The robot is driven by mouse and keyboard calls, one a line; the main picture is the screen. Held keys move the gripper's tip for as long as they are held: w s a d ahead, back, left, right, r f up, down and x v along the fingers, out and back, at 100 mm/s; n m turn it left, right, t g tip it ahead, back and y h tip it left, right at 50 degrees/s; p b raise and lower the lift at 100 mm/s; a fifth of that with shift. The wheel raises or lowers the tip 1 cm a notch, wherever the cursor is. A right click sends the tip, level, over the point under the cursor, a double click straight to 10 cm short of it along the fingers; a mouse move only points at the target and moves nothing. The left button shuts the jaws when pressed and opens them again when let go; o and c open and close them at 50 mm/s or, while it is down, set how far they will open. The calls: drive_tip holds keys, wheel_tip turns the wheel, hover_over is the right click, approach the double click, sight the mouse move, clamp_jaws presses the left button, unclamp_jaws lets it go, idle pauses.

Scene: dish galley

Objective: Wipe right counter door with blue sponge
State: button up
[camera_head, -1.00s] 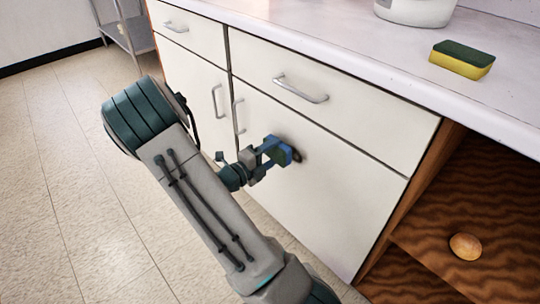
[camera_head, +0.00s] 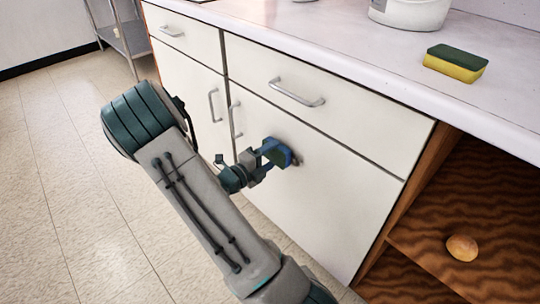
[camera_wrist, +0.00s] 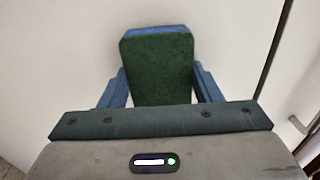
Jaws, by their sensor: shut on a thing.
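The right counter door (camera_head: 335,195) is a white panel below a drawer, with a vertical handle (camera_head: 235,119) on its left edge. My gripper (camera_head: 274,154) is shut on the blue sponge (camera_head: 281,153), at the upper middle of this door. A small dark smudge (camera_head: 296,160) shows on the door just right of the sponge. In the wrist view the sponge (camera_wrist: 157,65) has a dark green face and a blue edge, between my gripper's blue fingers (camera_wrist: 160,88). The white door (camera_wrist: 230,40) fills the view behind it. The sponge looks to be against the door; exact contact is hidden.
A yellow and green sponge (camera_head: 455,63) and a white tub (camera_head: 410,10) stand on the countertop (camera_head: 350,60). An open wooden shelf to the right holds a round brown item (camera_head: 462,247). A metal rack (camera_head: 128,38) stands at the back left. The tiled floor (camera_head: 60,170) at left is clear.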

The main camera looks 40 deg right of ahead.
sight(280, 161)
drive_tip(key=shift+d, duration=0.45)
drive_tip(key=shift+s+d+r+p, duration=0.1)
drive_tip(key=shift+s+r+p, duration=0.05)
drive_tip(key=shift+s+p, duration=0.7)
drive_tip(key=shift+s+d+p, duration=0.1)
drive_tip(key=shift+s+p, duration=0.25)
drive_tip(key=shift+s, duration=0.45)
drive_tip(key=shift+s+d+p, duration=0.2)
drive_tip(key=shift+s+p, duration=0.25)
drive_tip(key=shift+s, duration=0.7)
drive_tip(key=shift+s+d+p, duration=0.15)
drive_tip(key=shift+s+p, duration=0.35)
drive_tip(key=shift+s, duration=0.6)
drive_tip(key=shift+s+d+p, duration=0.2)
drive_tip(key=shift+s+p, duration=0.25)
drive_tip(key=shift+s, duration=0.7)
drive_tip(key=shift+p, duration=0.45)
drive_tip(key=shift+w+a, duration=0.1)
drive_tip(key=shift+w, duration=0.05)
